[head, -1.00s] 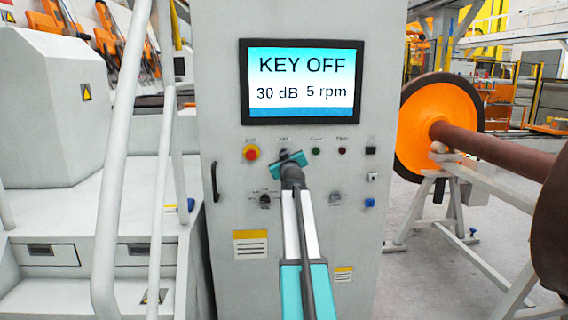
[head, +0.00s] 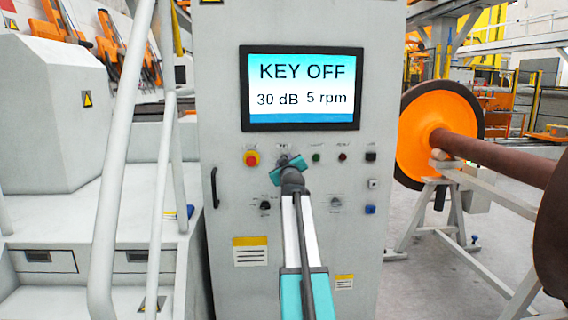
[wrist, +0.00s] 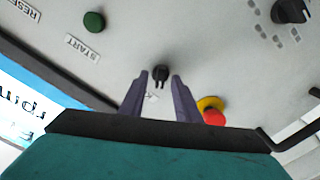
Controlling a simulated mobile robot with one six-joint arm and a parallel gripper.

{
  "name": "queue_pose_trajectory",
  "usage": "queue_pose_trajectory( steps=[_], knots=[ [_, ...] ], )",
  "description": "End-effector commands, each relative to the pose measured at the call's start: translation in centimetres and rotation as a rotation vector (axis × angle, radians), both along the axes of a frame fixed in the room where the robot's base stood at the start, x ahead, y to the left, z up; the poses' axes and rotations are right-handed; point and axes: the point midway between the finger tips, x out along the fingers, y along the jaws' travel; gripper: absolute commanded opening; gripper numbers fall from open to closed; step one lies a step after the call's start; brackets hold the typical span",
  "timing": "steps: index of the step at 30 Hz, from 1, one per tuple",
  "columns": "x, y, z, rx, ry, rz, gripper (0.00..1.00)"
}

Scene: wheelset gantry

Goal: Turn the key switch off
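The key switch (wrist: 160,74) is a small black key on the grey panel, seen in the wrist view between and just beyond my fingertips. My gripper (wrist: 161,78) has its two purple-grey fingers apart, one on each side of the key, with a gap to it visible. In the head view my gripper (head: 288,165) is in front of the panel's button row and largely hides the key. The screen (head: 301,88) above reads "KEY OFF", "30 dB" and "5 rpm".
A red emergency button (head: 252,158) on a yellow base is left of my gripper. A green button (head: 316,158) and a dark red button (head: 342,158) are to its right. Two dark knobs sit lower. A white handrail (head: 120,170) stands left, and an orange wheelset (head: 425,140) right.

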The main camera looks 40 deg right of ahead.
Motion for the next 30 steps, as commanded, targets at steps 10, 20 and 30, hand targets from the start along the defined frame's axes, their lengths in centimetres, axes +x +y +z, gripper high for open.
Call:
queue_pose_trajectory(
  steps=[10, 20, 30],
  knots=[
    [-0.3, 0.2, -0.2, 0.003, 0.002, -0.001, 0.3],
    [-2.1, 1.7, -0.2, 0.003, 0.002, -0.001, 0.3],
    [-4.5, 3.8, -0.3, 0.002, 0.001, 0.0, 0.3]
  ],
)
